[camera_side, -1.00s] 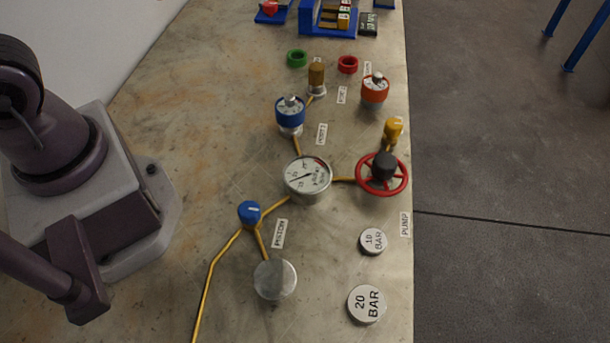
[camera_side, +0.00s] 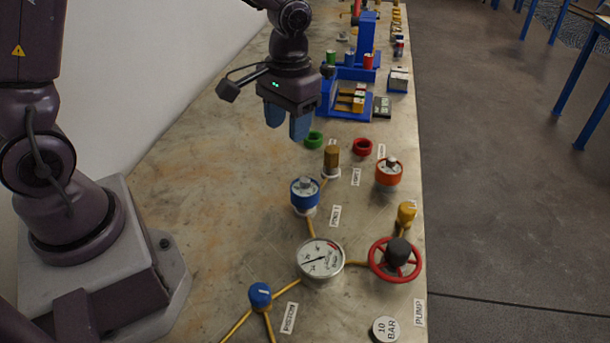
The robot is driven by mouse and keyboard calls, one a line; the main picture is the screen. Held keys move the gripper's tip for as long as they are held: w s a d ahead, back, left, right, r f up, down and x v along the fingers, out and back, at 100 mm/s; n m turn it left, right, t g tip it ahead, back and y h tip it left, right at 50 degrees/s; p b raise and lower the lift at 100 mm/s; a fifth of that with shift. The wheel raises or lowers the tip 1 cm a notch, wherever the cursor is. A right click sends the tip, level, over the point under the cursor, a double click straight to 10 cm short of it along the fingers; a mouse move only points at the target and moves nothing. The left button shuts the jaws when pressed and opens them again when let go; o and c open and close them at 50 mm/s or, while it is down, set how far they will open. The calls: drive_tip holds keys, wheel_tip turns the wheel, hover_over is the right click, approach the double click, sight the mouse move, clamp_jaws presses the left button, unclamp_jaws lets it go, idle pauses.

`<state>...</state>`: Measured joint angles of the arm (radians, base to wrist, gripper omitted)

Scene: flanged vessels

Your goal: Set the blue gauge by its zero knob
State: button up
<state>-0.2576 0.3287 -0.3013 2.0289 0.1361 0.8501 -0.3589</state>
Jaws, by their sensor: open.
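The blue gauge (camera_side: 305,197) stands upright at the middle of the bench. It has a blue ring body, a pale dial face, and a small grey zero knob (camera_side: 305,184) on top. My gripper (camera_side: 288,130) hangs fingers down, behind and a little left of the blue gauge, well apart from it. Its two blue fingers are apart and nothing shows between them. The fine reading on the blue gauge's dial is too small to tell.
Near the blue gauge stand a brown cylinder (camera_side: 331,160), an orange gauge (camera_side: 388,172), a large white dial gauge (camera_side: 320,260), a red handwheel (camera_side: 396,260) and a blue valve knob (camera_side: 260,296). Green (camera_side: 314,139) and red (camera_side: 362,147) rings lie behind. Bare bench lies left.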

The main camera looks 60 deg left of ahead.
sight(305, 179)
drive_tip(key=w+f, duration=0.1)
drive_tip(key=f, duration=0.3)
drive_tip(key=w+f+n, duration=0.1)
drive_tip(key=f, duration=0.4)
drive_tip(key=w+f+n, duration=0.1)
drive_tip(key=f, duration=0.3)
drive_tip(key=shift+d+f+t, duration=0.15)
drive_tip(key=shift+d+t, duration=0.15)
drive_tip(key=shift+d, duration=0.05)
drive_tip(key=shift+c, duration=0.3)
clamp_jaws()
